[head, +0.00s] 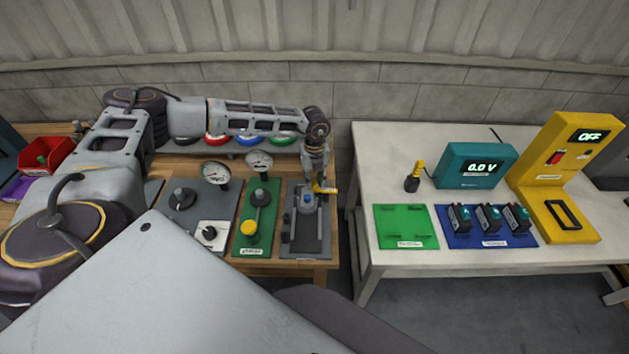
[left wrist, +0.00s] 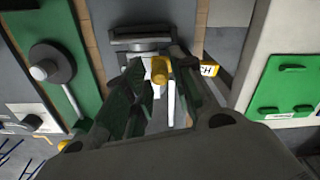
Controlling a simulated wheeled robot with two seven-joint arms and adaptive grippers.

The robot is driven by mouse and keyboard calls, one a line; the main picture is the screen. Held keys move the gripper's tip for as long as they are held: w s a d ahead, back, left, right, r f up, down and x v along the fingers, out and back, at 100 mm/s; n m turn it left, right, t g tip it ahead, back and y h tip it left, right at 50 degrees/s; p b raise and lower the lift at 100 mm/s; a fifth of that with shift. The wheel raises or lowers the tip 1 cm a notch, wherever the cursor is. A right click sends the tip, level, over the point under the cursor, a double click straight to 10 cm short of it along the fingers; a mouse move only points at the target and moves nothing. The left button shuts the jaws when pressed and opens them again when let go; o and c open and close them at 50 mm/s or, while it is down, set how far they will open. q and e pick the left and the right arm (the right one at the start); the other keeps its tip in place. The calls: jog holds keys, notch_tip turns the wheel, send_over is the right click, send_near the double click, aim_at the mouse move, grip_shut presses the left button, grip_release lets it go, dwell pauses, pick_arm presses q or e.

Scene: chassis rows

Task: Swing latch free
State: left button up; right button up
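The latch station is a dark grey plate (head: 305,245) at the right end of the wooden bench. A blue-topped part (head: 306,200) stands on it. My left gripper (head: 319,183) reaches down over its far right part. In the left wrist view, the left gripper's fingers (left wrist: 163,85) are drawn close together on either side of a yellow knob (left wrist: 160,69) and look shut on it. The fingers hide part of the latch below. My right gripper is not in view.
Left of the latch plate are a green plate (head: 268,225) with a yellow knob and a grey panel (head: 208,205) with dials. Gauges stand behind. A gap separates the bench from a white table (head: 385,265) holding a green plate (head: 405,218), a blue plate and a yellow device (head: 560,190).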

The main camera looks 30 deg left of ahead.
pick_arm(q)
jog(key=shift+f, duration=0.75)
grip_shut()
